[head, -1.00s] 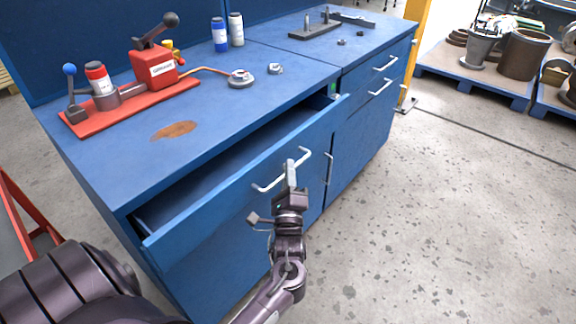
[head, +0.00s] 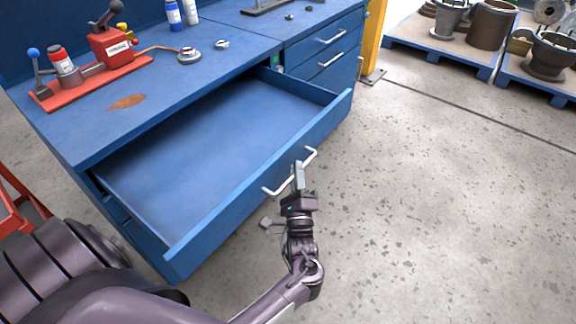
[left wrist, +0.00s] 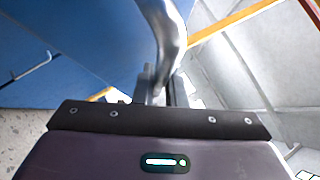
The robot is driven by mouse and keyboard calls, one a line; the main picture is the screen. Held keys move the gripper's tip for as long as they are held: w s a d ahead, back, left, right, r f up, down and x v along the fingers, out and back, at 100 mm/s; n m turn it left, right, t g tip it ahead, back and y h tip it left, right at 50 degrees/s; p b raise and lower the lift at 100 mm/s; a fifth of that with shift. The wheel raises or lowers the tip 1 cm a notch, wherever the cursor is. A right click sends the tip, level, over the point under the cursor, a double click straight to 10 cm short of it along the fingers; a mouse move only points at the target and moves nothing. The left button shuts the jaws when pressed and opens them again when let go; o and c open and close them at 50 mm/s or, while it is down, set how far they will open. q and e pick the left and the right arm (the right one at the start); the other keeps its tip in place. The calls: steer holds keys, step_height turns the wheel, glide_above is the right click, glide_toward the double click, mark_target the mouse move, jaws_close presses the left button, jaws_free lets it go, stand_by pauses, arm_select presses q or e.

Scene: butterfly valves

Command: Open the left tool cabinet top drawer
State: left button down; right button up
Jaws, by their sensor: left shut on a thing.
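The left tool cabinet's top drawer (head: 215,140) stands far out from the blue cabinet (head: 75,125), and its inside looks empty. Its silver bar handle (head: 281,186) is on the front panel. My left gripper (head: 299,172) is at the handle's right half and shut on it. In the left wrist view the handle (left wrist: 172,40) runs down between the fingers of the left gripper (left wrist: 165,90). The fingers hide part of the bar. My right gripper is not in view.
On the worktop are a red tool stand (head: 95,80), a blue spray can (head: 174,15) and small metal parts (head: 189,55). A red frame (head: 12,215) is at the lower left. The floor right of the drawer (head: 430,210) is clear.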

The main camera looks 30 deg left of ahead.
arm_select(q)
steer(key=shift+d, duration=0.35)
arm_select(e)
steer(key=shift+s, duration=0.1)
arm_select(q)
steer(key=c, duration=1.8)
jaws_free()
steer(key=shift+o, duration=0.2)
steer(key=shift+s, duration=0.1)
steer(key=v, duration=0.7)
steer(key=shift+s+d+f+b, duration=0.2)
steer(key=shift+s+b, duration=0.05)
steer(key=shift+b, duration=0.2)
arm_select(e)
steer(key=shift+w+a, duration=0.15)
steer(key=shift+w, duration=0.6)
